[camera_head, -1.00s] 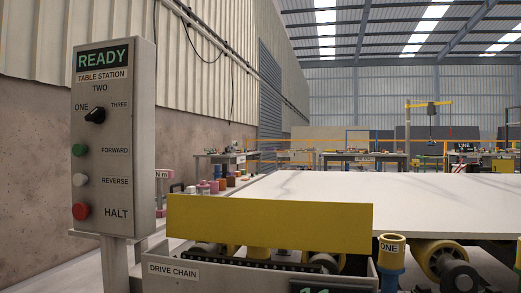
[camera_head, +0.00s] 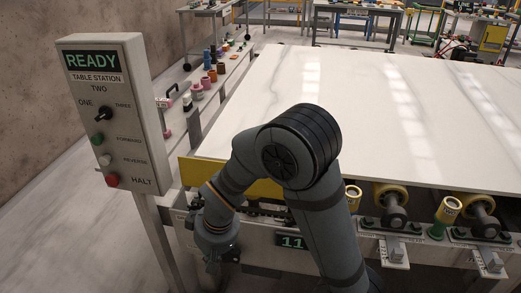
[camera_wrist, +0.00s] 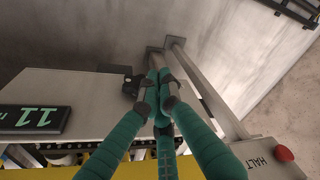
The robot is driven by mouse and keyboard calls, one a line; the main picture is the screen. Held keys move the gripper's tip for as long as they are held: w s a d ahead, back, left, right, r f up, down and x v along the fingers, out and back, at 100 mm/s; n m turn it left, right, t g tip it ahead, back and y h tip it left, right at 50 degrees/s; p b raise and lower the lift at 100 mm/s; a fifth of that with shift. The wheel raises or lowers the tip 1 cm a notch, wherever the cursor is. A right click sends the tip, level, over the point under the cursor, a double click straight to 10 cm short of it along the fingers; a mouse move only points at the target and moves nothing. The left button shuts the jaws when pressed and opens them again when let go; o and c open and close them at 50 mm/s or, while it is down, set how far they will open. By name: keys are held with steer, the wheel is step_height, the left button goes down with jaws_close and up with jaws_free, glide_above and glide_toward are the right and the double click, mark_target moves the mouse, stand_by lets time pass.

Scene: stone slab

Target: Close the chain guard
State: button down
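The chain guard (camera_head: 265,189) is a long yellow plate along the near edge of the table station, partly hidden behind my arm. Chain and rollers (camera_head: 250,208) show below it. In the wrist view a strip of yellow (camera_wrist: 125,166) lies along the bottom, behind my fingers. My gripper (camera_wrist: 163,78) has teal fingers whose dark tips meet, and I see nothing between them. It points down past the station's front, apart from the guard. In the head view it hangs below my wrist, and its fingers are hard to make out.
A control post (camera_head: 112,115) reading READY stands at left; its red HALT button (camera_wrist: 284,153) also shows in the wrist view. A small black part (camera_wrist: 132,81) sits beside my fingertips. A white stone slab (camera_head: 380,110) covers the table. Colored cylinders (camera_head: 206,85) line its left side.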

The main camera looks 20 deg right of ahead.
steer(key=w+d+r+m+p, duration=0.2)
steer(key=w+r+p, duration=0.5)
steer(key=r+p, duration=0.15)
steer(key=w+d+r+m+p, duration=0.2)
steer(key=w+d+r+p, duration=0.1)
steer(key=w+r+p, duration=0.5)
steer(key=w+d+r+m+h+p, duration=0.25)
steer(key=w+d, duration=0.25)
steer(key=d, duration=0.3)
steer(key=w+d+r+m+h+p, duration=0.1)
steer(key=w+d+r+m, duration=0.3)
steer(key=d, duration=0.3)
step_height(320, 180, down, 10)
steer(key=s+p, duration=0.1)
steer(key=p, duration=0.5)
steer(key=shift+s+a+m, duration=0.15)
steer(key=shift+a+m, duration=0.1)
steer(key=shift+m, duration=0.1)
steer(key=shift+y, duration=0.25)
